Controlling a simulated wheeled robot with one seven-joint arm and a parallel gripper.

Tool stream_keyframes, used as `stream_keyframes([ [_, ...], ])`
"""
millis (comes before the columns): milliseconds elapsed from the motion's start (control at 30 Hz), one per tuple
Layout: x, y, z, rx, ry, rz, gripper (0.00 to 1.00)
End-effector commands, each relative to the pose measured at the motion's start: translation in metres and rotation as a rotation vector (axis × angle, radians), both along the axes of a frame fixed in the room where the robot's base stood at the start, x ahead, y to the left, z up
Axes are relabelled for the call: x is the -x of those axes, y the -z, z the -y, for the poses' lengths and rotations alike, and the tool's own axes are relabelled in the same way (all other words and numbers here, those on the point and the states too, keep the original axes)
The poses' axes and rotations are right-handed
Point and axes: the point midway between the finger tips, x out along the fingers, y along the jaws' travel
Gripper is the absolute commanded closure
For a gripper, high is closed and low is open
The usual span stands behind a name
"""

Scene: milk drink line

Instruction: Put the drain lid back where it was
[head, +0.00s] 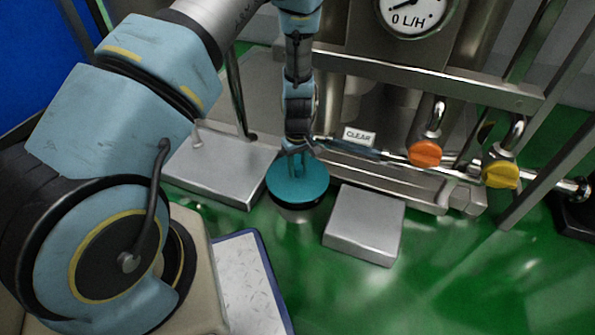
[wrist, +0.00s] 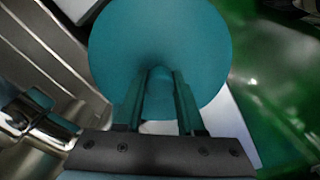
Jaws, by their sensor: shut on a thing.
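The drain lid (head: 310,185) is a round teal disc with an upright grip at its middle. It fills the upper middle of the wrist view (wrist: 160,35). My gripper (head: 297,162) comes down from above and is shut on the lid's grip; in the wrist view its two fingers (wrist: 160,88) stand on either side of that grip. The lid looks about level. A short round metal piece with a dark rim (head: 298,214) shows just below the lid, mostly hidden by it. I cannot tell whether the lid touches it.
Silver boxes stand to the left (head: 220,170) and right (head: 365,222) of the lid. Behind are a metal rail, a pipe with an orange valve (head: 425,153) and a yellow valve (head: 500,175), and a "CLEAR" sign (head: 359,136). Green floor (head: 450,280) lies open at the front right.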

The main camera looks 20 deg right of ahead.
Motion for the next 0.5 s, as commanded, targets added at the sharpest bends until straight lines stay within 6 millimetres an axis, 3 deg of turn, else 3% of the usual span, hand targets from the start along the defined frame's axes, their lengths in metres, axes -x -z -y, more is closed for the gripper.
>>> stream_keyframes([
  [33,0.003,0.013,0.001,0.0,0.001,-0.001,1.0],
  [167,0.007,0.026,0.004,0.0,0.0,-0.001,1.0],
  [500,0.008,0.025,0.005,0.0,-0.001,0.0,1.0],
])
